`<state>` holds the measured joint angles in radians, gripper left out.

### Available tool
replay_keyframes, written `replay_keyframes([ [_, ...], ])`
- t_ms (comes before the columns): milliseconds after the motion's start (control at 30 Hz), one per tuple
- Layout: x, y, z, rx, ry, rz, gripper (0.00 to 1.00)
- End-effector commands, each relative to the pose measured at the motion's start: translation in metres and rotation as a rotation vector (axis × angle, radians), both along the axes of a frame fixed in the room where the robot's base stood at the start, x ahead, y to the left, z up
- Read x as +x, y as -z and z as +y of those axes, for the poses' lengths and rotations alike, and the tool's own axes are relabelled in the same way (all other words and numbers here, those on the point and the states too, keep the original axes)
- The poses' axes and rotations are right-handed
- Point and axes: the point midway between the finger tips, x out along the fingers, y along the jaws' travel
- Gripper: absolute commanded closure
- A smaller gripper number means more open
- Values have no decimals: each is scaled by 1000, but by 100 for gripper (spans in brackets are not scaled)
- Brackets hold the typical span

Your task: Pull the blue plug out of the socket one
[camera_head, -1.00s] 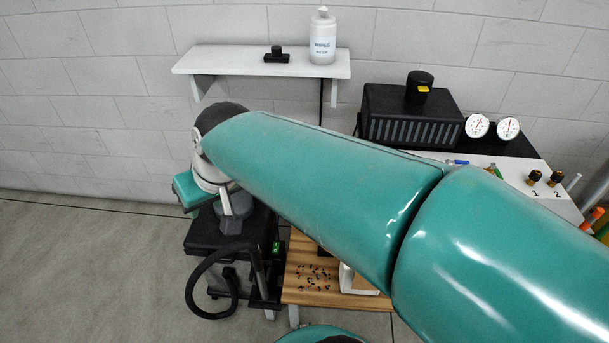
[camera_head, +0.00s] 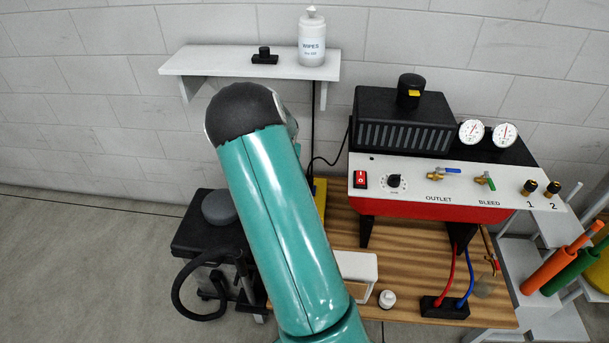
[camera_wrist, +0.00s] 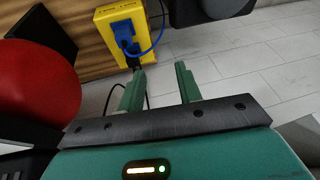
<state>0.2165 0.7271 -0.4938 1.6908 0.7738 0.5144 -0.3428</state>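In the wrist view, a blue plug (camera_wrist: 126,32) with a blue cable sits in the front of a yellow socket box (camera_wrist: 105,17). I cannot read which socket number it is in. My gripper (camera_wrist: 160,78) has its two green fingers apart with nothing between them. It is short of the plug and box, which lie beyond the fingers and mostly toward the left one. In the head view, a strip of the yellow box (camera_head: 320,200) shows beside my arm; the plug and my gripper are hidden behind the arm there.
A large red rounded object (camera_wrist: 38,88) is close at the left in the wrist view. In the head view, a red-fronted panel (camera_head: 430,205) stands on a wooden table (camera_head: 400,252). A black block (camera_head: 444,308) with red and blue cables is at its front.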

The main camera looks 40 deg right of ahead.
Motion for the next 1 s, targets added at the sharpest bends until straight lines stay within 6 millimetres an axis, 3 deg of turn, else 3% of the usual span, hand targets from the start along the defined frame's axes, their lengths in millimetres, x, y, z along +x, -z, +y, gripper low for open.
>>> replay_keyframes([
  [33,-3,25,-19,-20,22,22,65],
  [100,-7,50,-43,-49,50,40,65],
  [300,-18,96,-85,-107,90,73,65],
  [567,-18,118,-99,-119,98,80,65],
  [1000,0,187,-120,-118,95,81,65],
])
